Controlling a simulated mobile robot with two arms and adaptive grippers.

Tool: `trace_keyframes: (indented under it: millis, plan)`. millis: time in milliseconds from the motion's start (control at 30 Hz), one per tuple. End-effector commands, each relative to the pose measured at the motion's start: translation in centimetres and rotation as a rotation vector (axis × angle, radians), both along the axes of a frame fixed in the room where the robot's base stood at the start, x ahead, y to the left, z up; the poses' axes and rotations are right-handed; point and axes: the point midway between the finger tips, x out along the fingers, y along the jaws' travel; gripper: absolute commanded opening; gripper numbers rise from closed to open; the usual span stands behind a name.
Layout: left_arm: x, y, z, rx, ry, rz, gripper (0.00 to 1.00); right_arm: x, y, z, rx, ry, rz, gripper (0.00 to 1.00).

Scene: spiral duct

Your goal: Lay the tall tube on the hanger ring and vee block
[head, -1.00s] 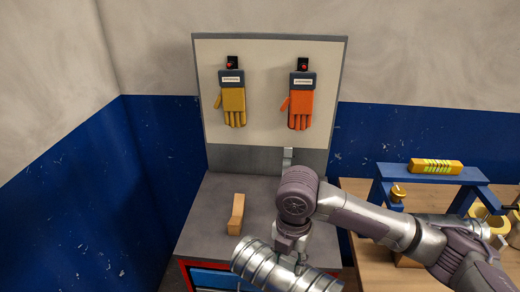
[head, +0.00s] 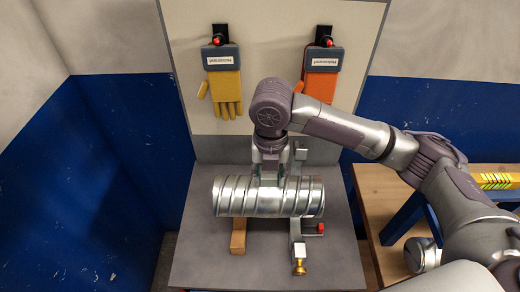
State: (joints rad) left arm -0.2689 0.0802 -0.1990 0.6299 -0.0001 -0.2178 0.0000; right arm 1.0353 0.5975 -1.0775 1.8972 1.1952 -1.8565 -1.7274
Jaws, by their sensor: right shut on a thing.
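The tube (head: 240,198), a silver spiral duct, lies level across the picture above the grey worktop. My right gripper (head: 270,175) comes down from above and is shut on the tube's upper side near its middle. The wooden vee block (head: 238,238) stands under the tube's left part, its top hidden by the tube. The grey metal hanger ring (head: 297,250), with a brass knob and a red part, is at the tube's right part, partly hidden behind it. I cannot tell whether the tube touches either support. My left gripper is not in view.
A grey back panel (head: 260,75) behind the worktop (head: 205,262) carries a yellow glove (head: 224,90) and an orange glove (head: 321,85). A wooden table (head: 380,190) with a blue frame (head: 405,215) and a yellow level (head: 500,181) is at the right. The worktop's left side is clear.

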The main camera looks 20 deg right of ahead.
Motion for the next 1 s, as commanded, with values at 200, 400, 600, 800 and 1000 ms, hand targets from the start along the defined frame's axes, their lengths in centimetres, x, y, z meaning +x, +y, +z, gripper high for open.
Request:
trace_keyframes:
  millis: [200, 400, 600, 800, 1000]
  plan:
    - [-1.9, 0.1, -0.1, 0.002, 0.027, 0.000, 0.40, 0.0, 0.0, 0.1, 0.001, 0.000, 0.001, 0.00]
    - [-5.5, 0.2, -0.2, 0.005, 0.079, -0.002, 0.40, 0.0, 0.0, 0.1, 0.001, 0.000, 0.000, 0.00]
    - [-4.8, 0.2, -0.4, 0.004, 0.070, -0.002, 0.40, 0.2, 0.0, -0.2, 0.001, 0.002, 0.000, 0.00]
    - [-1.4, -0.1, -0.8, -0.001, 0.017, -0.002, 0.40, 0.1, 0.0, -1.6, 0.001, 0.003, 0.000, 0.00]
    - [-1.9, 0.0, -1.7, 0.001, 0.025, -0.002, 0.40, 0.1, 0.0, -3.5, 0.000, 0.002, -0.001, 0.00]
